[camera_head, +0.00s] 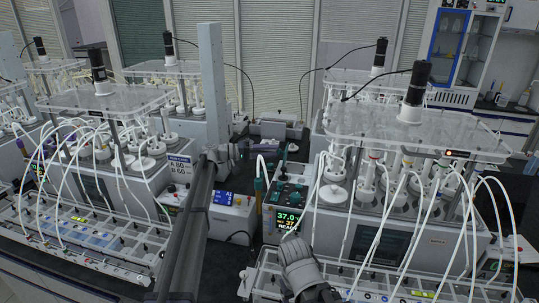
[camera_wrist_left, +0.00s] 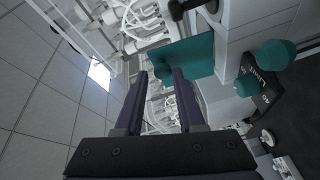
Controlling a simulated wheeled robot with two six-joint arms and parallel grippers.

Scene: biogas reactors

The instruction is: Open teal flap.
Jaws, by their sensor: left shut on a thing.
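The teal flap (camera_wrist_left: 192,55) is a flat plate in the left wrist view, at the fingertips and beside a white housing. My left gripper (camera_wrist_left: 161,76) has its two dark purple fingers on either side of the flap's near edge, and it is shut on it with a gap between the fingers. In the head view the left gripper (camera_head: 271,146) reaches in from the left, behind the middle reactor's control unit. The flap is small and hard to make out there. My right gripper's fingers do not show.
Teal round knobs (camera_wrist_left: 274,54) stand close to the flap. In the head view a reactor with a clear top plate (camera_head: 445,135) and white tubes stands at right, another (camera_head: 105,98) at left. A control box (camera_head: 232,213) is between them. The dark bench leaves little free room.

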